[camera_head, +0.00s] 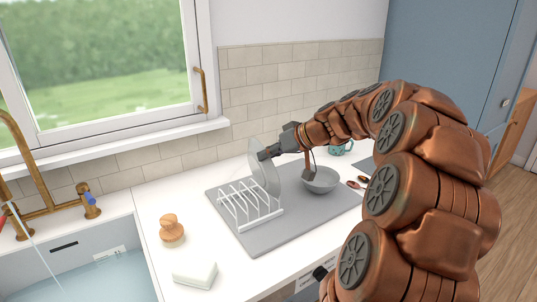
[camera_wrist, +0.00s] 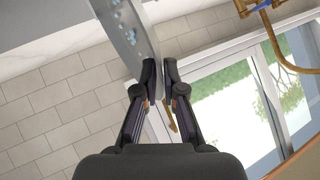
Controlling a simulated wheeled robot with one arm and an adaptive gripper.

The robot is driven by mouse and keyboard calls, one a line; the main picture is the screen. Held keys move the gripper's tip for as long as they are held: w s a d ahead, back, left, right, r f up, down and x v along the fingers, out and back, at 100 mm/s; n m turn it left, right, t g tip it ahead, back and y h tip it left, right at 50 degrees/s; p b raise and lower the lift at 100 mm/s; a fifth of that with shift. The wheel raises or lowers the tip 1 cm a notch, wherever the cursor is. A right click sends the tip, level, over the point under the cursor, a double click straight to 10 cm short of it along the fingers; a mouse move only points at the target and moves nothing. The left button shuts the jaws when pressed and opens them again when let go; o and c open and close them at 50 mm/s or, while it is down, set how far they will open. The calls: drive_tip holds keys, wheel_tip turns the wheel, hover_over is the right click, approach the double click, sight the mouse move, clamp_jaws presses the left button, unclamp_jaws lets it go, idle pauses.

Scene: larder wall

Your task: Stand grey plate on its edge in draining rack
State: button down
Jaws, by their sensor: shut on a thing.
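The grey plate (camera_head: 258,172) looks pale and see-through in the head view. It stands nearly upright at the right end of the white draining rack (camera_head: 277,213). My gripper (camera_head: 268,153) is shut on its upper right part. In the wrist view, the fingertips (camera_wrist: 159,72) are close together at the end of a grey strip (camera_wrist: 128,32) with bluish marks, which appears to be the plate seen nearly edge-on. The plate's lower edge is among or just behind the rack's bars; I cannot tell whether it rests in a slot.
The rack stands on a grey mat (camera_head: 300,222). A wooden-handled brush (camera_head: 171,232) and a white block (camera_head: 195,274) lie left, beside the sink (camera_head: 100,278).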

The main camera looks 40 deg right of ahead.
drive_tip(key=shift+a+f, duration=0.3)
drive_tip(key=shift+f, duration=0.3)
drive_tip(key=c, duration=1.5)
unclamp_jaws()
drive_tip(key=shift+w, duration=0.15)
drive_tip(key=o, duration=0.3)
drive_tip(key=shift+d+r, duration=0.1)
drive_tip(key=shift+r, duration=0.2)
drive_tip(key=shift+r+p, duration=1.35)
drive_tip(key=shift+r, duration=3.7)
drive_tip(key=shift+d, duration=0.1)
